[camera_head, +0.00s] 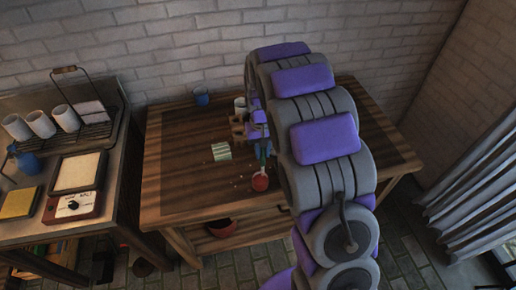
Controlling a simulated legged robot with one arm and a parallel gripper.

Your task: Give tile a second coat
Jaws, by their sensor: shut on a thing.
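The tile (221,151) lies flat on the wooden table, left of my gripper. It is small and pale with green bands; its finer coating is too small to judge. My gripper (262,141) is at the end of my purple and grey arm, low over the table, and partly hidden by the arm. It is shut on what looks like a brush (263,157), a thin blue-green thing pointing down. The brush's lower end is at or just above a small red paint pot (260,184); I cannot tell if it touches the paint.
A brown wooden holder (237,128) and a white cup (239,103) stand close behind the tile, and a blue cup (201,97) farther back. The table's left part is clear. A side bench (30,232) at left holds white mugs, a knobbed device and a yellow pad.

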